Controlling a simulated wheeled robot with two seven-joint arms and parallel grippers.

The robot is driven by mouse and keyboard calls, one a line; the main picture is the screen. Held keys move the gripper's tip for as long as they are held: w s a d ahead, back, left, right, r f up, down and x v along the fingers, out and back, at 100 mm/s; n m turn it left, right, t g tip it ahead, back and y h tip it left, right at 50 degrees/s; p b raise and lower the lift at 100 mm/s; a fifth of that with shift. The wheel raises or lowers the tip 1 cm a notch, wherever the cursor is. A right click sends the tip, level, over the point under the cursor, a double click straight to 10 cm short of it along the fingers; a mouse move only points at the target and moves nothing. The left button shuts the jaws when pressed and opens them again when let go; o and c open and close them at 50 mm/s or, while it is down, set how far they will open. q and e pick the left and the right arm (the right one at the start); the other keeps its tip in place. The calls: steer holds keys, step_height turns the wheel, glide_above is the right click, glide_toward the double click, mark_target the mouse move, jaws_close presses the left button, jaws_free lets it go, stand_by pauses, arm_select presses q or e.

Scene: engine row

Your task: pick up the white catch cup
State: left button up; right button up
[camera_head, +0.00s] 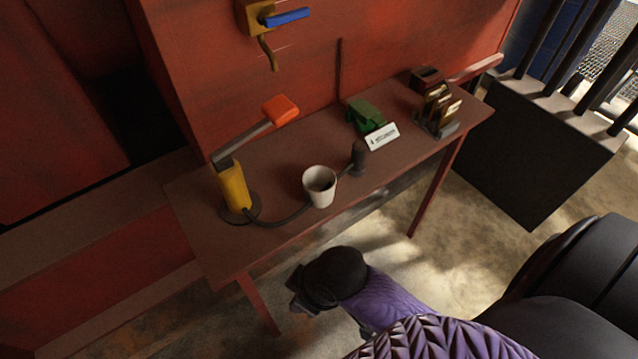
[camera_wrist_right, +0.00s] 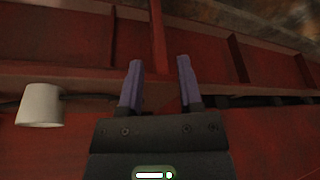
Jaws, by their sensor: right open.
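The white catch cup (camera_head: 319,188) stands upright and open-topped near the front edge of the brown table in the head view. It also shows at the left of the right wrist view (camera_wrist_right: 38,106). My right gripper (camera_head: 297,291) is in front of the table's near edge, below the cup in the head picture and apart from it. In the right wrist view its two purple fingers (camera_wrist_right: 160,82) are spread with nothing between them, and the cup is off to their left. My left gripper is in neither view.
On the table (camera_head: 190,200), a yellow hand pump (camera_head: 233,188) with an orange-tipped lever (camera_head: 280,109) stands left of the cup. Its dark hose passes close by the cup towards a dark knob (camera_head: 359,158). A green object (camera_head: 366,115) and white label (camera_head: 382,136) sit behind.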

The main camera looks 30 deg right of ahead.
steer(key=w+a+r+n, duration=0.2)
steer(key=w+r+n, duration=0.1)
steer(key=w+n, duration=0.1)
step_height(320, 180, up, 6)
steer(key=n+g+h, duration=0.2)
steer(key=n+h, duration=0.1)
glide_above(321, 201)
step_height(321, 201, down, 9)
steer(key=b, duration=0.4)
steer(key=shift+f, duration=0.3)
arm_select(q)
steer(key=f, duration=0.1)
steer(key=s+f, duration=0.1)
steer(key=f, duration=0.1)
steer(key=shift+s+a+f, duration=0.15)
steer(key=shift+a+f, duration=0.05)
arm_select(e)
steer(key=shift+c, duration=0.2)
jaws_close()
